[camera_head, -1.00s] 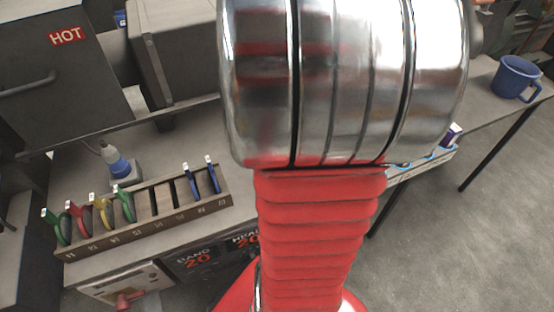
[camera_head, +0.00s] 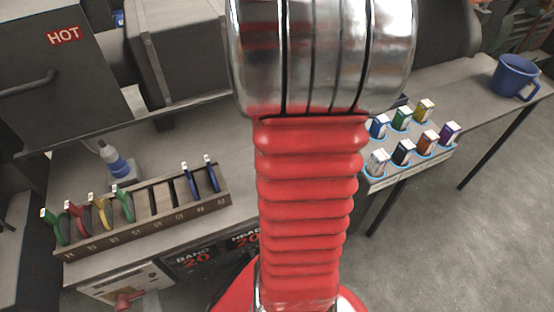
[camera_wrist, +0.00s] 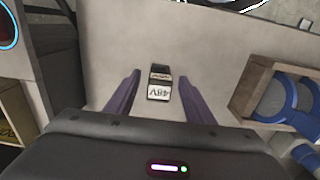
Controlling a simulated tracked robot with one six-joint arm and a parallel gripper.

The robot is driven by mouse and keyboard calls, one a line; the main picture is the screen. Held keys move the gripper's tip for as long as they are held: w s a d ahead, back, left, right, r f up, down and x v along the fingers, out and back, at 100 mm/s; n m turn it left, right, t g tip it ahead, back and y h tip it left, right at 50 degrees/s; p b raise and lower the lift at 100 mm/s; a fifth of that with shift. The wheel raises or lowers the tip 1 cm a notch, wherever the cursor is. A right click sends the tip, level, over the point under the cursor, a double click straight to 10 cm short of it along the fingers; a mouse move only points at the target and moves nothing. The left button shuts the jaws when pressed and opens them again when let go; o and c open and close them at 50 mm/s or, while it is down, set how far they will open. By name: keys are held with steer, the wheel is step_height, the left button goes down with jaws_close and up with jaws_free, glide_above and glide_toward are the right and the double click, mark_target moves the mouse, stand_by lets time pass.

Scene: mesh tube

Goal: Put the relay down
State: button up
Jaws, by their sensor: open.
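In the wrist view, the relay (camera_wrist: 160,88) is a small dark block with a white label reading 48V. It appears to rest on the pale bench top (camera_wrist: 215,85). My gripper (camera_wrist: 159,75) has its two purple fingers spread on either side of the relay, with a visible gap on both sides. The gripper is open and holds nothing. In the head view my own arm hides the gripper and this relay.
A tray (camera_head: 412,168) of several coloured blocks sits at the bench's right part. A blue mug (camera_head: 514,77) stands beyond it. A wooden rack (camera_head: 150,232) with coloured loops is at left, near a blue-and-white bottle (camera_head: 114,160). Bare bench surrounds the relay.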

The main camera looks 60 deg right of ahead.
steer(key=shift+f, duration=1.8)
steer(key=shift+c, duration=0.5)
jaws_close()
steer(key=shift+r, duration=0.1)
step_height(320, 180, up, 10)
steer(key=shift+f, duration=0.1)
stand_by(0.3)
